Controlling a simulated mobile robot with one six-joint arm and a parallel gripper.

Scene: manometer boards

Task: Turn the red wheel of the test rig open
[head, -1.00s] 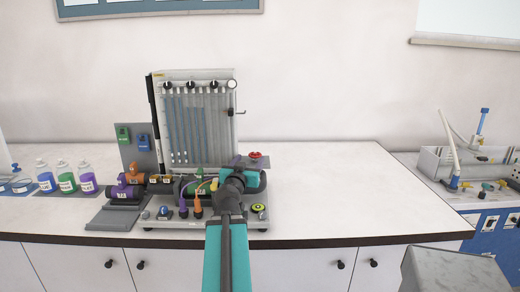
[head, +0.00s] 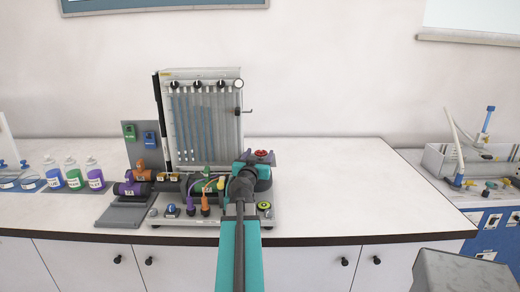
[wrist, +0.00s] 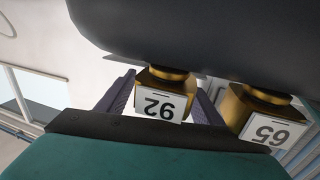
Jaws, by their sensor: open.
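The red wheel (head: 261,153) sits on a dark fitting at the right of the test rig (head: 205,226), beside the tube panel (head: 203,120). In the head view my teal arm reaches over the rig's front right, and its end is just left of and below the wheel, hiding my fingertips. In the wrist view my gripper (wrist: 164,92) is open, with a dark finger on each side of a brass fitting (wrist: 170,80) with a white numbered label. I cannot tell whether the fingers touch it. The wheel does not show in the wrist view.
A second labelled brass fitting (wrist: 257,107) is to the right in the wrist view. Purple and orange fittings, hoses and a green-yellow knob (head: 264,206) crowd the rig. Several bottles (head: 74,179) stand at left. The bench (head: 335,195) is clear on the right.

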